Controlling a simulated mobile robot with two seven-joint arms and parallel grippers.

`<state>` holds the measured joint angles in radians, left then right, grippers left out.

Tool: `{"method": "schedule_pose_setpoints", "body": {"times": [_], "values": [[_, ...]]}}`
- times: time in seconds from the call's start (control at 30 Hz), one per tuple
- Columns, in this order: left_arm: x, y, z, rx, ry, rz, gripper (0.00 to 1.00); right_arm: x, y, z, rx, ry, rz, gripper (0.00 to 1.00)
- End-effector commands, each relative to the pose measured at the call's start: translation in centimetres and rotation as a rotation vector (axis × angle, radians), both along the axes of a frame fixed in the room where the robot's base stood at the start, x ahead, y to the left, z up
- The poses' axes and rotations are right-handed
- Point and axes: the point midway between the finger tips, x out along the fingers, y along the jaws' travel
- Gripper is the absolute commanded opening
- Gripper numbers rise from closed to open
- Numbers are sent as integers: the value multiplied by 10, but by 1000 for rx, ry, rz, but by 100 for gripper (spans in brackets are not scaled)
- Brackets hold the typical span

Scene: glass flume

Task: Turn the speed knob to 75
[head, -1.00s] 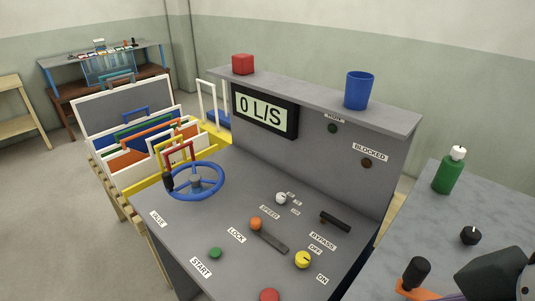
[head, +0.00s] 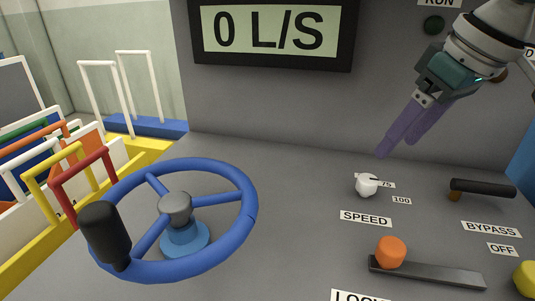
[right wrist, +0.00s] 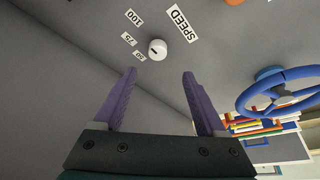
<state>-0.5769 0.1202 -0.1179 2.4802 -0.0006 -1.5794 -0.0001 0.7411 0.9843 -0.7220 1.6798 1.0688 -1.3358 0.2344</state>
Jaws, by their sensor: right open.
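The speed knob (head: 367,185) is a small white knob on the grey sloping panel, above the SPEED label (head: 366,218). The 75 label (head: 387,184) and 100 label (head: 401,201) sit to its right in the head view. The right wrist view also shows the knob (right wrist: 158,49), with a 50 label (right wrist: 140,57); its dark mark appears to face 50. My right gripper (head: 399,149) has purple fingers, open and empty, above the knob and apart from it. In the right wrist view the knob lies beyond the fingertips (right wrist: 160,74), roughly between them. My left gripper is out of view.
A blue handwheel (head: 237,236) stands left of the knob. An orange-knobbed slider (head: 390,251) is below it, and a black bypass handle (head: 482,188) is to the right. The display (head: 272,31) on the upright panel behind reads 0 L/S.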

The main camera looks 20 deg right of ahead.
Motion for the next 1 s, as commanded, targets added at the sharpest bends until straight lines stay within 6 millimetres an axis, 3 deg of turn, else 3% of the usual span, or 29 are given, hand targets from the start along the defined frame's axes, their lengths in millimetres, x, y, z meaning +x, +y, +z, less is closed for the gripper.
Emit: {"method": "schedule_pose_setpoints", "body": {"times": [0.17,0.6,1.0], "values": [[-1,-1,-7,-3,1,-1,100,5,-3,-11,4,0,-16,74],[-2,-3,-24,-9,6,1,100,34,5,-82,4,-1,-13,74],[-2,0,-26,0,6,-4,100,39,5,-92,1,-2,-11,74]]}}
